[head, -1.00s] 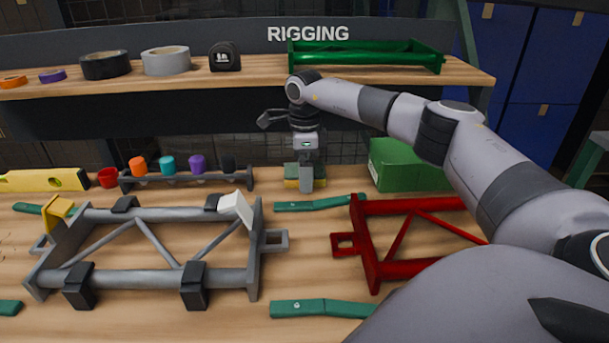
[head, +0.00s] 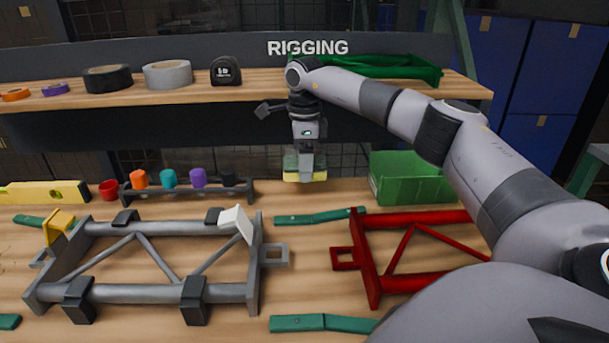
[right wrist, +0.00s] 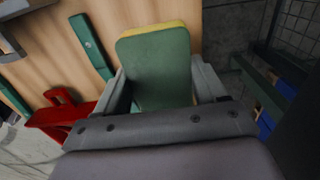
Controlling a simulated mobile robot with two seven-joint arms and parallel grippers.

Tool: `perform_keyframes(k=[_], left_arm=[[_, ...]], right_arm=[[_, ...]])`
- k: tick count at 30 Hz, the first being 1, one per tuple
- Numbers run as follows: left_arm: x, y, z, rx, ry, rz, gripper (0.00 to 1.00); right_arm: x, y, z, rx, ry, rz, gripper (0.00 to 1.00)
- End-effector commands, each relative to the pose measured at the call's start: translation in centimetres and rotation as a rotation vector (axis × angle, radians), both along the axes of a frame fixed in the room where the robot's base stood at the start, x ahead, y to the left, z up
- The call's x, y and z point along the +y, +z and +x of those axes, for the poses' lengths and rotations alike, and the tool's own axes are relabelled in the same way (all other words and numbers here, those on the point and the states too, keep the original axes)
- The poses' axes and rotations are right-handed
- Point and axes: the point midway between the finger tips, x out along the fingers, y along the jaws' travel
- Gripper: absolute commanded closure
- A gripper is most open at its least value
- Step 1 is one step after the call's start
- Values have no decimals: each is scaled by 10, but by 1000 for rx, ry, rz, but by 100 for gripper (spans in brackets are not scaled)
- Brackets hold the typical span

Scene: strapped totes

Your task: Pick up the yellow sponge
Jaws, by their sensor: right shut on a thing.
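The yellow sponge (head: 292,176) has a green top layer and a yellow lower layer. My right gripper (head: 306,170) is shut on it and holds it near the back of the table, seemingly just above the wood. In the right wrist view the sponge (right wrist: 158,62) sits between the two fingers of my right gripper (right wrist: 165,92), its green face toward the camera and a yellow edge at the far side. My left gripper is not in view.
A green bin (head: 408,180) stands right of the sponge. A grey frame (head: 150,280) and a red frame (head: 372,262) lie in front, with green strips (head: 320,217) between. A shelf (head: 230,92) with tape rolls hangs behind. Several coloured caps stand in a rack (head: 185,190) at left.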

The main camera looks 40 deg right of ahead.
Motion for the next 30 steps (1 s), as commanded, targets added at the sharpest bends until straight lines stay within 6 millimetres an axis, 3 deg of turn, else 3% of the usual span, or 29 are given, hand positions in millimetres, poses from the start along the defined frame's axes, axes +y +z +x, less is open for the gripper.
perform_keyframes(k=[3, 6, 15, 21, 30], left_arm=[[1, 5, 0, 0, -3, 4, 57], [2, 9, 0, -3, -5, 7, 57], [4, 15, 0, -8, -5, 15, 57], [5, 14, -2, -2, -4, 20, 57], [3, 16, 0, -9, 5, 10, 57]], right_arm=[[1, 34, 1, -6, 0, 0, 57], [1, 59, 1, -5, 0, 1, 63], [1, 119, 1, -3, 0, 1, 64], [0, 139, 1, -1, 0, 1, 64], [0, 146, 0, 0, 1, 1, 64]])
